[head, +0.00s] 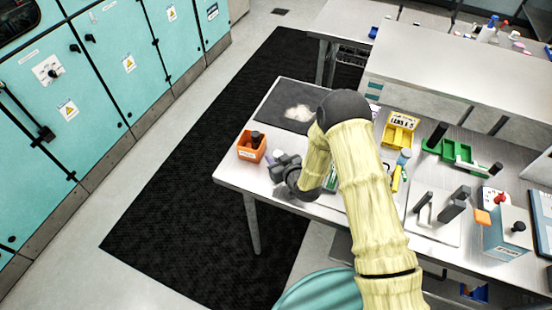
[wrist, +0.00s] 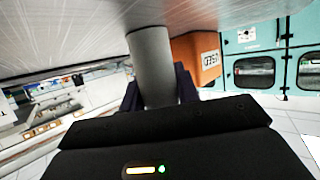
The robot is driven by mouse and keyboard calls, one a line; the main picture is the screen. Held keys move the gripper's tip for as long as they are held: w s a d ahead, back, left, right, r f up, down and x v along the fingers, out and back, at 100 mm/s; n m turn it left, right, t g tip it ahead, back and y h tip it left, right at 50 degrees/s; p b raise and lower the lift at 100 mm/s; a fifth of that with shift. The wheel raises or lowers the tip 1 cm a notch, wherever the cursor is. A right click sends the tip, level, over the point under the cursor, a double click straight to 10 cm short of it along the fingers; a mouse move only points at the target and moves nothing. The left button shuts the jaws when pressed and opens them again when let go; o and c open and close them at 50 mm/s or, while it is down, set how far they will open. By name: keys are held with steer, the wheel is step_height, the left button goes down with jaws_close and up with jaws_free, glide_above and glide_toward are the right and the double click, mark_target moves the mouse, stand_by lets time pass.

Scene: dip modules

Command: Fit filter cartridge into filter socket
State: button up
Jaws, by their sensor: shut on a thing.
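My gripper (head: 286,168) is at the left end of the bench, just right of the orange bin. In the wrist view my gripper (wrist: 158,90) is shut on a plain grey cylinder (wrist: 152,58), which looks like the filter cartridge. The dark fingers are on either side of it. Its far end meets or nearly meets the metal bench top; I cannot tell whether it touches. In the head view a light grey end (head: 278,155) shows beside the gripper. I cannot pick out the filter socket with certainty; my arm hides part of the bench.
The orange bin (head: 251,154) holds a dark cylinder and stands close to my gripper; it also shows in the wrist view (wrist: 196,62). A dark mat (head: 277,100), a yellow bin (head: 398,134), green trays (head: 447,151), a plate with grey handles (head: 428,232) and a blue-grey box (head: 506,240) are on the bench.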

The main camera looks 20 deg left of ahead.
steer(key=shift+s+f, duration=0.1)
steer(key=shift+f, duration=0.25)
steer(key=shift+s+d+f+b, duration=0.2)
steer(key=shift+f+b, duration=0.1)
steer(key=shift+b, duration=0.1)
steer(key=o, duration=1)
steer(key=shift+f, duration=0.1)
steer(key=shift+w+r+p, duration=0.1)
steer(key=shift+r+p, duration=0.45)
steer(key=shift+p, duration=0.2)
steer(key=shift+d+f, duration=0.1)
steer(key=shift+f, duration=0.05)
steer(key=b+v, duration=0.2)
steer(key=v, duration=0.3)
steer(key=r+b+v, duration=0.1)
steer(key=b+v, duration=0.1)
steer(key=v, duration=0.4)
steer(key=shift+r+b, duration=0.2)
steer(key=shift+b, duration=0.15)
